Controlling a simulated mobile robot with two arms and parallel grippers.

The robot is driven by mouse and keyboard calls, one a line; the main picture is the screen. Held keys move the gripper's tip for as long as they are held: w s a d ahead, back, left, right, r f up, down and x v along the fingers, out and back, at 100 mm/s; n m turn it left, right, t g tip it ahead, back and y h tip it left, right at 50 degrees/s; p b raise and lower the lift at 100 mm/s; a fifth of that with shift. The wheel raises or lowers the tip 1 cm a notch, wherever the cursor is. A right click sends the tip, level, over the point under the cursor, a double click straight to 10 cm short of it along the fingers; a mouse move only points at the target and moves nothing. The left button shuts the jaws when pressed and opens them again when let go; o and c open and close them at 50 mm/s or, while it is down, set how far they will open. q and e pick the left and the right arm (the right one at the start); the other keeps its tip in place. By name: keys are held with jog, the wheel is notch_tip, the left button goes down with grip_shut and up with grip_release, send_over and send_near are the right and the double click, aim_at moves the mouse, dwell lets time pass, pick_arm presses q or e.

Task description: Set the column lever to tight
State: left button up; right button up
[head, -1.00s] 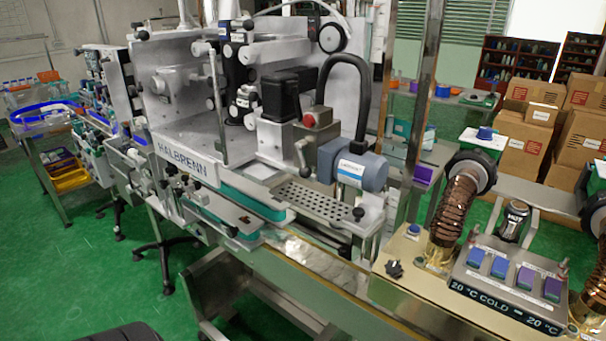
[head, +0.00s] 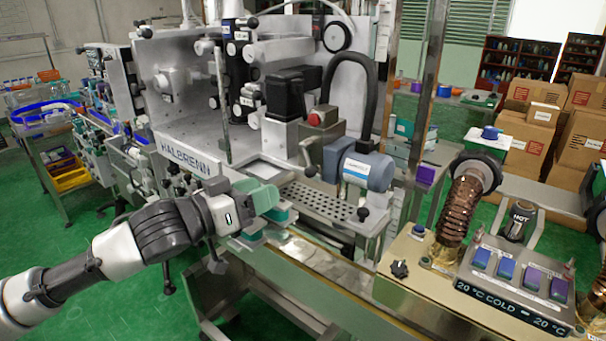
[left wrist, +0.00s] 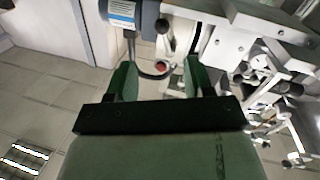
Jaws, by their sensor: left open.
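A grey lever with a dark round knob (head: 309,158) hangs on the left side of the grey box with the red button (head: 320,118), on the machine's column. It looks like the column lever; I cannot read any tight mark. My left gripper (head: 268,198) is open and empty, in front of the machine, below and left of the lever and apart from it. In the left wrist view its two green fingers (left wrist: 158,77) stand apart. A dark ball knob (left wrist: 163,27) shows beyond them there; I cannot tell whether it is this lever's. My right gripper is not in view.
The blue-grey motor (head: 362,170) sits right of the lever, above a perforated plate (head: 315,203). A thick black hose (head: 350,75) arches behind. A gold control panel (head: 415,255) stands at right.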

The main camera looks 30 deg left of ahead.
aim_at(305, 173)
pick_arm(q)
jog(key=x, duration=0.5)
jog(key=shift+a, duration=0.15)
jog(key=shift+w+r, duration=0.15)
jog(key=shift+w, duration=0.45)
jog(key=shift+p+x, duration=0.75)
jog(key=shift+x, duration=0.6)
jog(key=shift+w+d, duration=0.25)
jog(key=shift+w, duration=0.25)
jog(key=shift+w+d, duration=0.15)
jog(key=shift+w, duration=0.1)
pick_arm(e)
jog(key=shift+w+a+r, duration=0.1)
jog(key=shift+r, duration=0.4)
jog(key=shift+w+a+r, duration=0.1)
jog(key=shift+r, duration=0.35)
pick_arm(q)
jog(key=shift+f, duration=0.25)
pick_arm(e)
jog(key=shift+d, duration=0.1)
